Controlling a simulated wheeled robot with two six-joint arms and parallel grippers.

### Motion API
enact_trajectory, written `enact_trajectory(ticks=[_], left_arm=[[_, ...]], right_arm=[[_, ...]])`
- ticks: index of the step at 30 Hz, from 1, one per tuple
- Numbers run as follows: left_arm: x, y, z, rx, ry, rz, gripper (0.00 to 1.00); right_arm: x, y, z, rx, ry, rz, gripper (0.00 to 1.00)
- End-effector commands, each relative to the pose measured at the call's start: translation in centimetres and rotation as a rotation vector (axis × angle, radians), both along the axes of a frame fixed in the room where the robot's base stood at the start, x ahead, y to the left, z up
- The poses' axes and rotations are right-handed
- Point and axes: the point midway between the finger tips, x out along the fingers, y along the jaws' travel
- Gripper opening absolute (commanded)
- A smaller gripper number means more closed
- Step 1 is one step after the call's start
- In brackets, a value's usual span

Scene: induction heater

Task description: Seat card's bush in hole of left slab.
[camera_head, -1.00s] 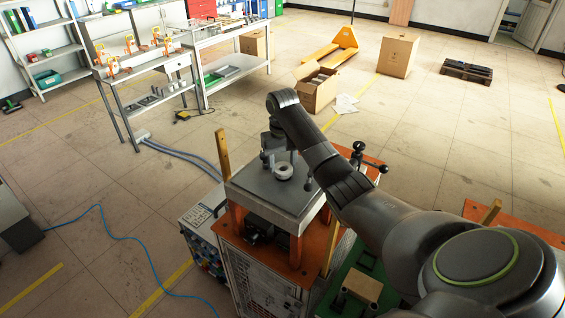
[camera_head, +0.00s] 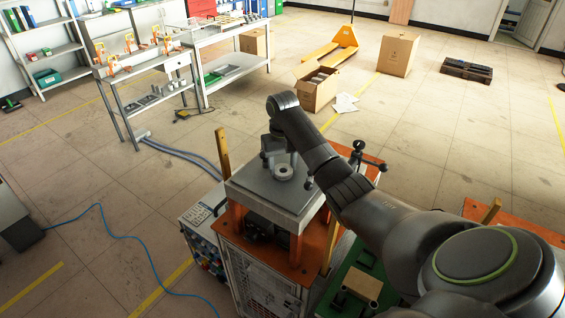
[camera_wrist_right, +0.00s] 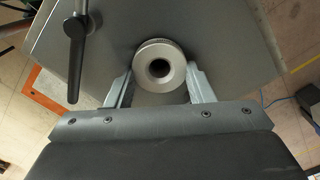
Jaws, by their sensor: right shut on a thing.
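A pale metal ring-shaped bush (camera_head: 284,172) shows at the top of the grey slab (camera_head: 262,194) on the orange-legged stand. The right wrist view shows the bush (camera_wrist_right: 160,66) nearly end on, with a dark bore and a wide rim. My right gripper (camera_head: 281,164) is over the slab, and in the wrist view its two fingers (camera_wrist_right: 160,84) are shut on either side of the bush. The hole under the bush is hidden, so I cannot tell whether the bush is in it or above it. My left gripper is not in view.
A black-handled clamp lever (camera_wrist_right: 75,45) stands beside the bush over the slab. A wooden post (camera_head: 222,153) rises behind the stand. A green board (camera_head: 345,285) with a block lies at the right. Boxes and a pallet are far off on open floor.

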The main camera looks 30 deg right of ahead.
Motion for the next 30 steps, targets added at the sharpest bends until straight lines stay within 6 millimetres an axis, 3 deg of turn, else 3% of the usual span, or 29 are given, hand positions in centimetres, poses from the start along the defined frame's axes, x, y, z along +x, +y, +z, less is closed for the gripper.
enact_trajectory(ticks=[9,10,15,25,30], left_arm=[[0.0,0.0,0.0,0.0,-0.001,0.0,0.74],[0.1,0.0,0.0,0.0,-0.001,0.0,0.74],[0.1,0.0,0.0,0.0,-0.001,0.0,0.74],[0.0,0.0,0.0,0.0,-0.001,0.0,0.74],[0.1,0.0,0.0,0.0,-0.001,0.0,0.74]], right_arm=[[0.0,0.0,-0.3,0.0,0.0,0.0,0.21],[0.0,0.0,-0.3,0.0,0.0,0.0,0.51],[0.0,0.0,-0.3,0.0,0.0,0.0,0.73],[0.1,0.0,-0.1,0.0,0.0,0.0,0.74],[0.8,-0.4,2.2,-0.002,-0.003,0.0,0.74]])
